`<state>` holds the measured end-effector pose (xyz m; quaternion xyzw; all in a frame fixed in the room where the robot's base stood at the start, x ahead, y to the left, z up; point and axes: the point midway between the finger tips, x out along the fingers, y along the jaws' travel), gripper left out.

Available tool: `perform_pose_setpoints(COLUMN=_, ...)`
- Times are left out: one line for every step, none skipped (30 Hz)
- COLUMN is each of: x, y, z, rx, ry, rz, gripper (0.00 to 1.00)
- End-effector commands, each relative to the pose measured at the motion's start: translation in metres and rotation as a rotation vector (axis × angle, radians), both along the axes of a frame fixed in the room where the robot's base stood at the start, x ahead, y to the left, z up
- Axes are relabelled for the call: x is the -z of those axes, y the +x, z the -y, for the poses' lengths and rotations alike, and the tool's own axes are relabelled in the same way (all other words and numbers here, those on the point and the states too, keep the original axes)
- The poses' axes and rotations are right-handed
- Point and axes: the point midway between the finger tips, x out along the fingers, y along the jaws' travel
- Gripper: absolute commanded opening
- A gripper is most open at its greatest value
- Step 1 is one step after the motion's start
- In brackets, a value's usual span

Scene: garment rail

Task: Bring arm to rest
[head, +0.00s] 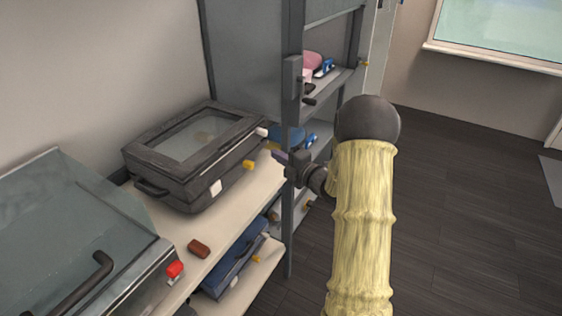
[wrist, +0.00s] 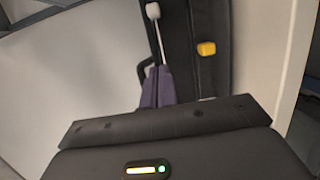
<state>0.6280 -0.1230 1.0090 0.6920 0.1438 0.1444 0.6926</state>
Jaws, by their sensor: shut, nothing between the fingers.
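My arm, in a pale yellow ribbed sleeve with a dark round joint, reaches up from the bottom of the head view. My gripper (head: 279,156) is at its end, beside the grey upright of the shelf unit and to the right of the dark case. Its purple fingers also show in the wrist view (wrist: 158,92), together and with nothing between them. In the wrist view a white knob on a thin rod (wrist: 153,11) and a yellow piece (wrist: 206,48) are beyond the fingertips. I cannot tell whether the fingers touch anything.
A dark case with a glass lid (head: 165,168) lies on a pale shelf (head: 205,276). A brown block (head: 199,249) and a glass-lidded box (head: 70,230) are nearer. The grey shelf unit (head: 292,75) is close to my gripper. The dark floor (head: 460,200) at right is clear.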

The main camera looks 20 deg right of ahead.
Motion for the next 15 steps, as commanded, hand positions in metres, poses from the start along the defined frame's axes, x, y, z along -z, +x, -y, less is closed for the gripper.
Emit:
perform_pose_setpoints(x=0.0009, y=-0.0042, z=0.0015, rx=0.000, ry=0.000, rz=-0.001, gripper=0.00)
perform_pose_setpoints(x=0.0007, y=-0.0059, z=0.0021, rx=0.000, ry=0.000, rz=-0.001, gripper=0.00)
perform_pose_setpoints(x=0.0002, y=-0.0073, z=0.0027, rx=0.000, ry=0.000, rz=0.000, gripper=0.00)
perform_pose_setpoints(x=0.0000, y=-0.0080, z=0.0030, rx=0.000, ry=0.000, rz=0.000, gripper=0.00)
perform_pose_setpoints(x=-0.0002, y=-0.0083, z=0.0032, rx=0.000, ry=0.000, rz=0.000, gripper=0.00)
perform_pose_setpoints(x=-0.0003, y=-0.0085, z=0.0031, rx=-0.001, ry=0.000, rz=0.000, gripper=0.00)
perform_pose_setpoints(x=-0.0004, y=-0.0084, z=0.0031, rx=-0.001, ry=0.000, rz=0.000, gripper=0.00)
perform_pose_setpoints(x=-0.0004, y=-0.0083, z=0.0031, rx=-0.001, ry=0.000, rz=0.000, gripper=0.00)
perform_pose_setpoints(x=-0.0004, y=-0.0083, z=0.0031, rx=-0.001, ry=0.000, rz=0.000, gripper=0.00)
perform_pose_setpoints(x=-0.0003, y=-0.0082, z=0.0030, rx=-0.001, ry=0.000, rz=0.000, gripper=0.00)
perform_pose_setpoints(x=-0.0003, y=-0.0081, z=0.0031, rx=-0.001, ry=0.000, rz=0.000, gripper=0.00)
perform_pose_setpoints(x=-0.0002, y=-0.0082, z=0.0030, rx=-0.001, ry=0.000, rz=0.000, gripper=0.00)
perform_pose_setpoints(x=-0.0002, y=-0.0080, z=0.0031, rx=-0.001, ry=0.000, rz=0.000, gripper=0.00)
perform_pose_setpoints(x=-0.0002, y=-0.0081, z=0.0030, rx=-0.001, ry=0.000, rz=0.000, gripper=0.00)
perform_pose_setpoints(x=-0.0002, y=-0.0080, z=0.0031, rx=-0.001, ry=0.000, rz=0.000, gripper=0.00)
